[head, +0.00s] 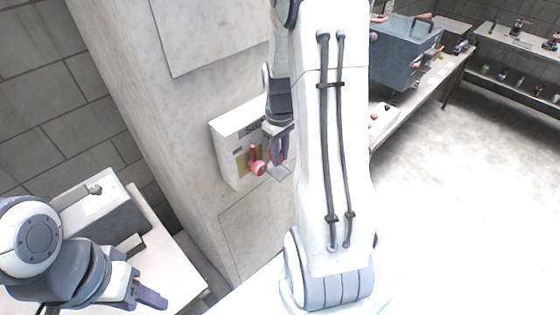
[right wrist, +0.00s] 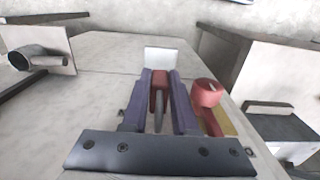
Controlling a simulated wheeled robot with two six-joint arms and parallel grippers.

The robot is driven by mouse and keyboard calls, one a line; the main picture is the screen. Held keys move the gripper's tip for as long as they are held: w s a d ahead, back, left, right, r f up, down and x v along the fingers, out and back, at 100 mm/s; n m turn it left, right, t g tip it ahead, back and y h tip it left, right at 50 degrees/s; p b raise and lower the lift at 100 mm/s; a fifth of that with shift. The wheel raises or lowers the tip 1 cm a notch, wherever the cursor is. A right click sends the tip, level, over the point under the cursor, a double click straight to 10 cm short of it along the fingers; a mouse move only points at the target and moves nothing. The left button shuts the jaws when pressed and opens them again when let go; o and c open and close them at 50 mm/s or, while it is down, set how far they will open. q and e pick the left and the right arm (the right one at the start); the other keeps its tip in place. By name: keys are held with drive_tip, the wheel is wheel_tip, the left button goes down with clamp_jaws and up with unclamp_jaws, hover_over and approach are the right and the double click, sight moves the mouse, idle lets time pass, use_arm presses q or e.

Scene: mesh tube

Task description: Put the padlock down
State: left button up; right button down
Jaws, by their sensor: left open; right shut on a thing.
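The padlock (right wrist: 158,78), with a red body and a grey shackle, is between the purple fingers of my right gripper (right wrist: 158,100) in the right wrist view. The gripper is shut on it. A pale square piece (right wrist: 160,58) shows just beyond the padlock. In the head view my right gripper (head: 278,150) is in front of a pale wall box (head: 229,165), and the padlock cannot be made out there. A red handle (head: 257,168) is on the box, just left of the gripper; it also shows in the right wrist view (right wrist: 207,94). My left gripper (head: 148,294) is open at lower left.
A grey box (head: 118,222) with a pale top stands on a small table (head: 172,268) at left. The wall box is fixed to a pale pillar (head: 180,110). A blue-grey toolbox (head: 402,55) stands on a bench at upper right. The floor (head: 470,190) at right is clear.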

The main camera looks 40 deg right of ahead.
wheel_tip(320, 180, down, 3)
drive_tip(key=shift+f, duration=0.25)
drive_tip(key=shift+f, duration=0.1)
drive_tip(key=c, duration=0.7)
unclamp_jaws()
